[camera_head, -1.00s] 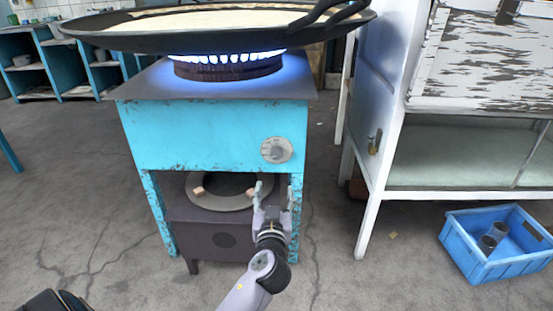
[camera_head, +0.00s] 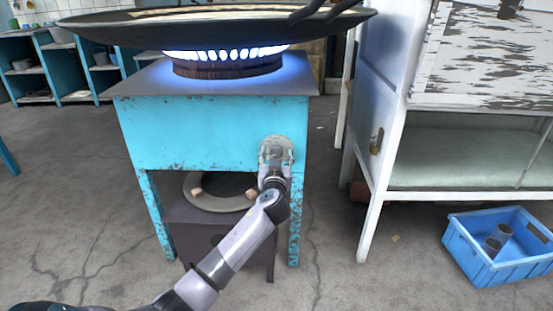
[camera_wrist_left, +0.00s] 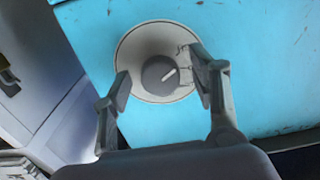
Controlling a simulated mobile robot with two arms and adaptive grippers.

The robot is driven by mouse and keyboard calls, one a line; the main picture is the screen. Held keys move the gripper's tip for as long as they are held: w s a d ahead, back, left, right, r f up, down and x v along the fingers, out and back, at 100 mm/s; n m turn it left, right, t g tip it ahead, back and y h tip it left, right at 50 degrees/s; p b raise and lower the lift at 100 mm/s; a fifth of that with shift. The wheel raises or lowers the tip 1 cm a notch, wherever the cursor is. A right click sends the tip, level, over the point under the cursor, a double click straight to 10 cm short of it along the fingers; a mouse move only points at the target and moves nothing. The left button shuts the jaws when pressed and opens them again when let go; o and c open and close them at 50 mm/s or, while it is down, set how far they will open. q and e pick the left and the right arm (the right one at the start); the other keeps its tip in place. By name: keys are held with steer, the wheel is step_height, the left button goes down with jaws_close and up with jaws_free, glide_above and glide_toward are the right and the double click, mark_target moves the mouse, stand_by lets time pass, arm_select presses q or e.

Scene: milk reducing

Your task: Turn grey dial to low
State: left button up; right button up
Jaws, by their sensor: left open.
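The grey dial (camera_wrist_left: 160,75) sits on a round pale plate (camera_wrist_left: 128,52) on the turquoise front of the stove (camera_head: 190,130). Its white pointer line points up and to the right in the left wrist view. Flame-like marks are drawn on the plate's right side. My left gripper (camera_head: 276,148) is in front of the dial in the head view and largely hides it. In the left wrist view its fingers (camera_wrist_left: 160,85) are open, one on each side of the dial, with a gap visible on the left. Contact on the right is unclear. My right gripper is not in view.
A blue flame (camera_head: 225,54) burns under a wide dark pan (camera_head: 200,38) on top of the stove. A white cabinet (camera_head: 375,100) stands to the right. A blue crate (camera_head: 480,262) with dark cups lies on the floor at right.

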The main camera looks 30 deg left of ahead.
arm_select(q)
steer(key=shift+w, duration=0.15)
steer(key=c, duration=1.2)
